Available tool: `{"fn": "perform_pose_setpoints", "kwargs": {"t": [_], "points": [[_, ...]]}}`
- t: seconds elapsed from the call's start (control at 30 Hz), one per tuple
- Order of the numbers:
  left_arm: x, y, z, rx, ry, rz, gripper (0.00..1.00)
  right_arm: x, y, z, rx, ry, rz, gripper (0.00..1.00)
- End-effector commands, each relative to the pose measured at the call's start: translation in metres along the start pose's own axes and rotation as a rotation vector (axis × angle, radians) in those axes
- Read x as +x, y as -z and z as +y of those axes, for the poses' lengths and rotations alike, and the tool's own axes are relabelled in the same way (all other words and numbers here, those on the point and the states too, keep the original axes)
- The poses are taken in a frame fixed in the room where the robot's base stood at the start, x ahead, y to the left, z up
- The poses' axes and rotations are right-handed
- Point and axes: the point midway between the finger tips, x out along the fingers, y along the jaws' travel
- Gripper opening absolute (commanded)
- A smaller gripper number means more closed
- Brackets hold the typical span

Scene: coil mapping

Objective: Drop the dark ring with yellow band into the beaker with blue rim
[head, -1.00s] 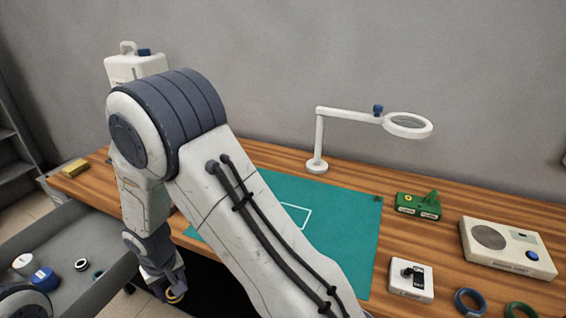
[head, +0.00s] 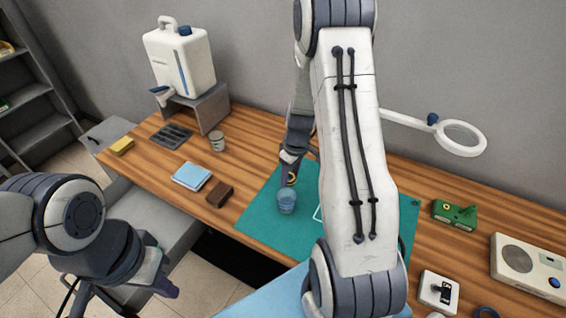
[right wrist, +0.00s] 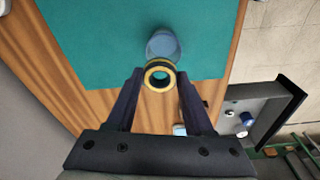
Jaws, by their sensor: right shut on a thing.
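My right gripper (head: 291,176) is shut on the dark ring with yellow band (right wrist: 149,76) and holds it above the teal mat. In the right wrist view the ring sits between the two fingertips (right wrist: 160,75), its hole facing the camera. The bluish beaker (head: 286,203) stands upright on the mat, just below the ring in the head view. In the right wrist view the beaker (right wrist: 163,44) shows just beyond the ring, partly covered by it. The ring is small and partly hidden in the head view. My left gripper (head: 130,285) is at the lower left, away from both; its jaw opening is unclear.
A magnifier lamp (head: 460,138) is at the right. The teal mat (head: 262,226) is otherwise mostly clear. A grey tray (right wrist: 262,104) holds small items.

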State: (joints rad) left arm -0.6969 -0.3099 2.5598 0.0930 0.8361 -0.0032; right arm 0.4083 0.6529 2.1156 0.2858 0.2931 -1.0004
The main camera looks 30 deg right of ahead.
Motion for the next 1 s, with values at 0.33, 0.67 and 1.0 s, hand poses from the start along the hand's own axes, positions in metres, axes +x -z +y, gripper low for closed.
{"fn": "perform_pose_setpoints", "kwargs": {"t": [0.33,0.67,1.0], "points": [[0.018,-0.001,-0.001,-0.003,0.0,0.0,0.0,0.025,0.005,-0.008,-0.017,0.001,0.0,0.0],[0.038,-0.002,-0.003,-0.006,0.0,0.0,0.0,0.055,0.0,-0.007,-0.015,0.001,0.0,0.0],[0.041,-0.002,-0.003,-0.006,0.0,0.0,0.0,0.06,-0.001,-0.006,-0.014,0.0,0.001,0.0]]}}
